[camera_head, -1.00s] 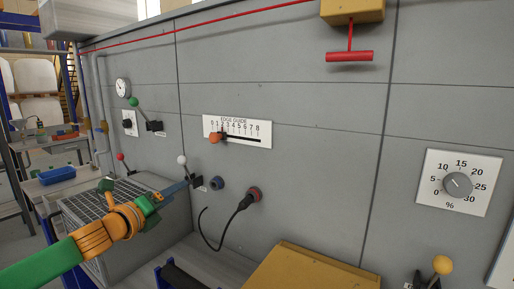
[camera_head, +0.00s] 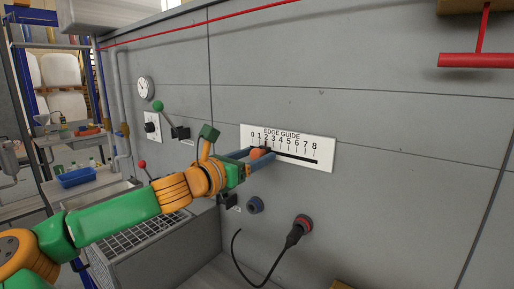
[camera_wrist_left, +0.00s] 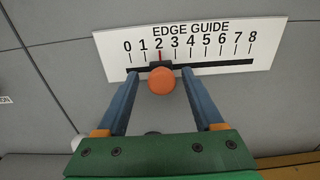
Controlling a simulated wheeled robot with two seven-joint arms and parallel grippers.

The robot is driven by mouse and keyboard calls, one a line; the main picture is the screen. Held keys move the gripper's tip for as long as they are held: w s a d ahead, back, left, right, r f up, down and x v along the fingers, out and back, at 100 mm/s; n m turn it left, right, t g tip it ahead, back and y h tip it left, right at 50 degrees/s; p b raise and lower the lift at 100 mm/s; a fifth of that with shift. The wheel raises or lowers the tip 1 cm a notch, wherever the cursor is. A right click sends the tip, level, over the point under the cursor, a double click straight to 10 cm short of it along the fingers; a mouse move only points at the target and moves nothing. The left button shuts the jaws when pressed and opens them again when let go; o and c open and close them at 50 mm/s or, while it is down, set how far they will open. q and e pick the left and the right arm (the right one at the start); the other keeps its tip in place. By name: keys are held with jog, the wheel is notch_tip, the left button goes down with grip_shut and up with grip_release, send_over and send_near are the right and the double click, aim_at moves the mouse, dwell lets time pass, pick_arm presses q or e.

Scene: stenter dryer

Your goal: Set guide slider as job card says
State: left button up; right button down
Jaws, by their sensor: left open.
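The edge guide is a white plate (camera_head: 322,152) on the grey wall with a scale from 0 to 8 and a dark slot; it also shows in the left wrist view (camera_wrist_left: 268,45). Its slider has a round orange knob (camera_head: 256,153), and in the left wrist view the knob (camera_wrist_left: 161,80) sits below a red pointer line at about 2. My left gripper (camera_head: 262,160) is open, with one finger on each side of the knob; the left wrist view shows gaps between knob and both fingers (camera_wrist_left: 160,95). No job card can be made out. My right gripper is out of view.
A green-knobbed lever (camera_head: 158,106) and a gauge (camera_head: 146,88) are to the left. A red pull handle (camera_head: 478,60) hangs at upper right.

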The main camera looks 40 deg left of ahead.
pick_arm(q)
jog(key=shift+w, duration=0.25)
jog(key=shift+d, duration=0.1)
grip_shut()
dwell(1.2)
